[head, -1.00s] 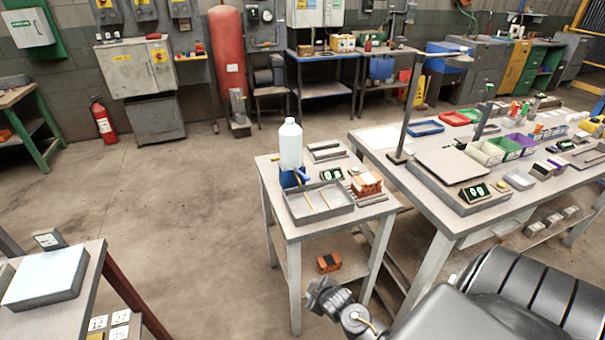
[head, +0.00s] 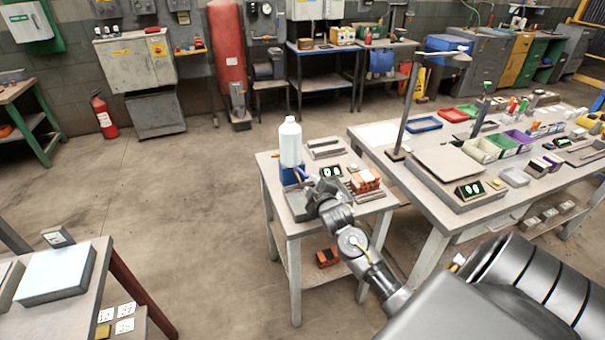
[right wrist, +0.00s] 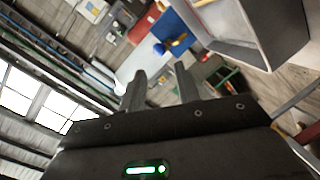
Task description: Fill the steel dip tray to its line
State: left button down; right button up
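The steel dip tray (head: 299,207) lies on the small table in the head view, below a white bottle (head: 290,142) in a blue stand (head: 291,175). My right gripper (head: 316,184) hangs over the tray and hides much of it, with its fill line and contents. In the right wrist view the fingers (right wrist: 161,90) are apart with nothing between them. Beyond them are the white bottle (right wrist: 137,62), the blue stand (right wrist: 183,30), a blue tap handle (right wrist: 160,49) with a brass spout (right wrist: 180,42), and the tray's edge (right wrist: 237,52) at upper right. My left gripper is out of view.
Beside the tray are a small display (head: 331,171) and a stack of orange bricks (head: 364,181). A larger bench (head: 400,178) with a lamp post and bins stands at right. Another table (head: 90,290) is at lower left. The floor between is clear.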

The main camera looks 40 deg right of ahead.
aim_at(305, 176)
jog(key=p+x, duration=0.1)
jog(key=x, duration=0.9)
jog(key=shift+w+f, duration=0.15)
grip_shut()
